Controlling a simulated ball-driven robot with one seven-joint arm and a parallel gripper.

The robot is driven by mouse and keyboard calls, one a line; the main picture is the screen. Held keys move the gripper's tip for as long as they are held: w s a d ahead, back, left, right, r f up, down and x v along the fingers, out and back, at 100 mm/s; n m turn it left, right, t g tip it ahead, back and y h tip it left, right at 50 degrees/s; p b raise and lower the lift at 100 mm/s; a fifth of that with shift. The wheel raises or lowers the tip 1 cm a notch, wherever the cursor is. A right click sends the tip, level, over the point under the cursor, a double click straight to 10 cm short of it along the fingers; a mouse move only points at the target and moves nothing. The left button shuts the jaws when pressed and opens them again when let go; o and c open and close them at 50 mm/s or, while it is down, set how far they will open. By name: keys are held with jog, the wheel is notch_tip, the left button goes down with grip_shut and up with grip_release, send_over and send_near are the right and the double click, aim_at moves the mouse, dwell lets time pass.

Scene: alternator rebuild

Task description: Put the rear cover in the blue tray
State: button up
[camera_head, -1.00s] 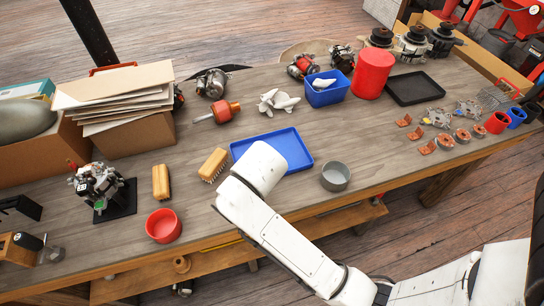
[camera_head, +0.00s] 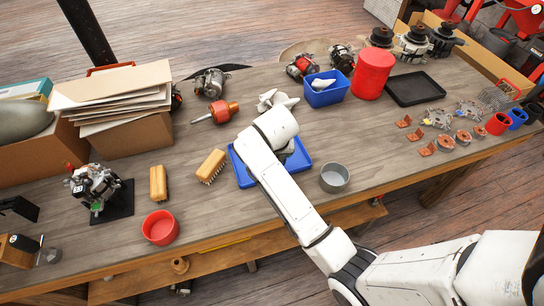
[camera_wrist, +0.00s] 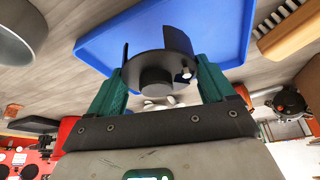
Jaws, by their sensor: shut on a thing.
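The blue tray (camera_head: 241,172) lies on the workbench in the head view, partly hidden by my arm. It also shows in the wrist view (camera_wrist: 222,24), just beyond the fingers. My gripper (camera_wrist: 160,72) has its teal fingers shut on a dark grey round part with a central boss and thin upright walls, which looks like the rear cover (camera_wrist: 155,80). The cover overlaps the tray's edge in the wrist view. I cannot tell its height above the tray. In the head view my arm hides the fingers and most of the cover.
A grey round bowl (camera_head: 334,177) stands right of the tray and a wooden brush (camera_head: 212,164) left of it. White crumpled pieces (camera_head: 275,100) lie behind it, near a blue bin (camera_head: 325,92). A red bowl (camera_head: 160,228) stands at the front left.

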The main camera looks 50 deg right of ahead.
jog(key=shift+w+d+f, duration=0.25)
jog(key=shift+w+f, duration=0.05)
jog(key=shift+f, duration=0.2)
jog(key=shift+w+d+f, duration=0.25)
jog(key=shift+w+f, duration=0.05)
jog(key=shift+f, duration=0.15)
jog(key=shift+w+f+p, duration=0.1)
jog(key=shift+f+p, duration=0.25)
jog(key=shift+f, duration=1.3)
jog(key=shift+f, duration=0.15)
jog(key=o, duration=0.9)
